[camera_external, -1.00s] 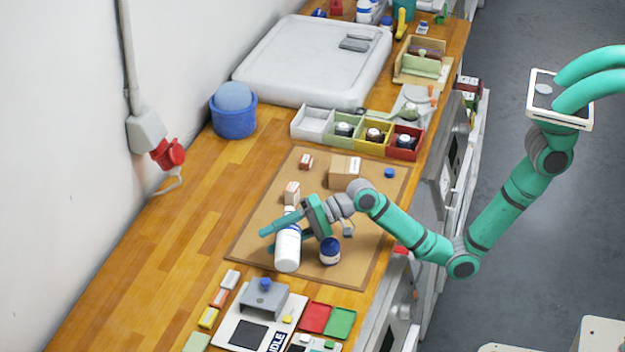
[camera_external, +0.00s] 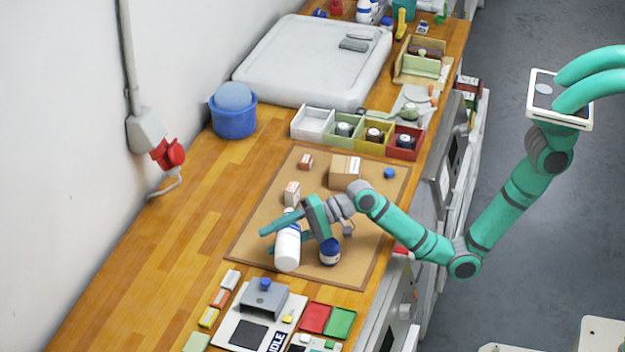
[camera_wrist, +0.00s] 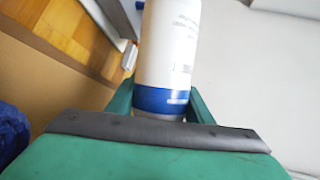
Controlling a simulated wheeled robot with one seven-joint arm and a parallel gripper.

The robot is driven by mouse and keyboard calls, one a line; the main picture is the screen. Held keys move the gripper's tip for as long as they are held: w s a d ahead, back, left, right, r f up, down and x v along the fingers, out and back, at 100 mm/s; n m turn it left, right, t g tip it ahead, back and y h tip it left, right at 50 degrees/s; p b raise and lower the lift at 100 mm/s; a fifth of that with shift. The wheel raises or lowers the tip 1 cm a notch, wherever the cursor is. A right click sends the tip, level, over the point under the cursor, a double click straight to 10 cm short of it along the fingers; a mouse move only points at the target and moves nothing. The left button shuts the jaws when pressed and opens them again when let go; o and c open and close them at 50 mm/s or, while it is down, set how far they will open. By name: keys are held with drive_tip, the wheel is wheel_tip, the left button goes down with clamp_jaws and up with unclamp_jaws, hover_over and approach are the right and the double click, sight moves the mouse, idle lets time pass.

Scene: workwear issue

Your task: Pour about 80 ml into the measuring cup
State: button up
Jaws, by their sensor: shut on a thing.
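My gripper (camera_external: 284,232) is shut on a white bottle (camera_external: 287,250) over the brown mat (camera_external: 258,252). In the wrist view the bottle (camera_wrist: 168,50) shows a blue band and small print, with a finger on each side. Its rounded white end faces the external camera; how far it is tilted is unclear. A dark blue thing (camera_wrist: 12,130) shows at the left edge of the wrist view. I cannot make out a measuring cup for certain, nor any liquid.
Small boxes (camera_external: 292,194) and a cardboard carton (camera_external: 345,171) sit farther back on the mat. Coloured bins (camera_external: 312,124) lie beyond it. A device with a dark pad (camera_external: 248,335) and red and green trays (camera_external: 315,317) are in front.

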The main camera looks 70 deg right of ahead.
drive_tip(key=shift+s+a, duration=0.15)
drive_tip(key=shift+a, duration=0.05)
idle(0.3)
drive_tip(key=shift+s+a, duration=0.15)
drive_tip(key=shift+a, duration=0.3)
drive_tip(key=shift+a, duration=0.15)
drive_tip(key=shift+r+m+y+p, duration=0.3)
drive_tip(key=shift+m+p, duration=0.2)
drive_tip(key=shift+p, duration=0.1)
idle(1.5)
drive_tip(key=n+h, duration=0.3)
drive_tip(key=n, duration=0.1)
drive_tip(key=shift+f, duration=0.15)
drive_tip(key=shift+f, duration=0.1)
idle(1.8)
